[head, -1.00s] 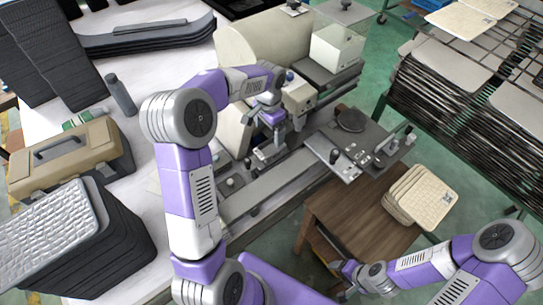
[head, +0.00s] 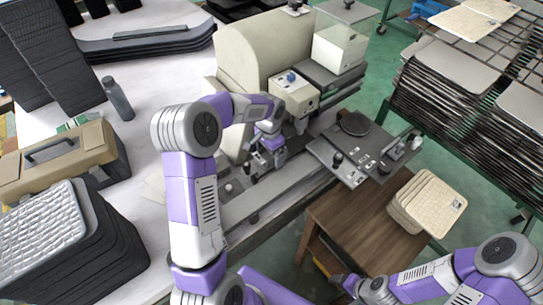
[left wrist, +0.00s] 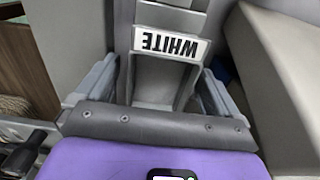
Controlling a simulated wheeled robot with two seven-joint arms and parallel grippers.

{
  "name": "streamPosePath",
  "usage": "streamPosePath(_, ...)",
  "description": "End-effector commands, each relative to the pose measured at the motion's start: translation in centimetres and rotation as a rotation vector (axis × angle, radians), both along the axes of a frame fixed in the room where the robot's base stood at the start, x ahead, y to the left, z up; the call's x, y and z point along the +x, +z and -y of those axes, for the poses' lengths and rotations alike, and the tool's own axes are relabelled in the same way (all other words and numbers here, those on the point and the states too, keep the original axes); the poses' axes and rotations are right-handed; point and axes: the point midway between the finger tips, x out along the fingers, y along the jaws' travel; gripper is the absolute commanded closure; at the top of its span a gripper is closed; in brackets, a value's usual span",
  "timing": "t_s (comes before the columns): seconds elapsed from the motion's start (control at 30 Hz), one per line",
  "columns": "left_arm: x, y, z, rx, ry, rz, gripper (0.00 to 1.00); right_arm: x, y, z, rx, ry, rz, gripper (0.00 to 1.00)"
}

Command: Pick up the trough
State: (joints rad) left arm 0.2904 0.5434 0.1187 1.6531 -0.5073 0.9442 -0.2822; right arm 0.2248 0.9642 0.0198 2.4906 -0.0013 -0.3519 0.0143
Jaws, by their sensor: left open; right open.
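A grey metal channel, which looks like the trough (left wrist: 160,82), shows in the left wrist view with a label reading WHITE, upside down in the picture. My left gripper (left wrist: 155,98) is open, with one finger on each side of the channel; whether they touch it I cannot tell. In the head view my left gripper (head: 258,162) is low over the machine bed, and the trough is mostly hidden there by the gripper and arm. My right gripper (head: 345,284) is open and empty at the bottom edge, beside the wooden stand.
The beige machine housing (head: 250,50) stands close behind my left gripper. A dark plate with knobs (head: 365,150) lies to its right. Pale panels (head: 430,203) are stacked on the wooden stand (head: 350,222). A toolbox (head: 55,160) and bottle (head: 117,97) sit on the left table.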

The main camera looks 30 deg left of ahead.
Motion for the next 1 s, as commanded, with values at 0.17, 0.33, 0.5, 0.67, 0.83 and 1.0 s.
streamPosePath(0.17, 0.0, 0.1, 0.0, 0.001, 0.0, 0.001, 0.07, 0.0, 0.1, 0.0, 0.0, 0.0, 0.0, 0.25)
streamPosePath(0.33, 0.0, 0.1, 0.0, 0.001, 0.0, 0.001, 0.33, 0.0, 0.1, 0.0, 0.0, 0.0, 0.0, 0.25)
streamPosePath(0.5, 0.0, 0.1, 0.0, 0.001, 0.0, 0.001, 0.59, 0.0, 0.1, 0.0, 0.0, 0.0, 0.0, 0.25)
streamPosePath(0.67, 0.1, 0.2, 0.0, 0.001, 0.0, 0.003, 0.71, 0.0, 0.1, 0.0, 0.0, 0.0, 0.0, 0.25)
streamPosePath(0.83, 0.1, 0.4, 0.0, 0.001, 0.0, 0.003, 0.71, 0.0, 0.1, 0.0, 0.0, 0.0, 0.0, 0.25)
streamPosePath(1.0, 0.2, 2.9, 0.0, 0.001, 0.0, 0.007, 0.71, 0.0, 0.7, 0.0, 0.0, 0.0, 0.0, 0.25)
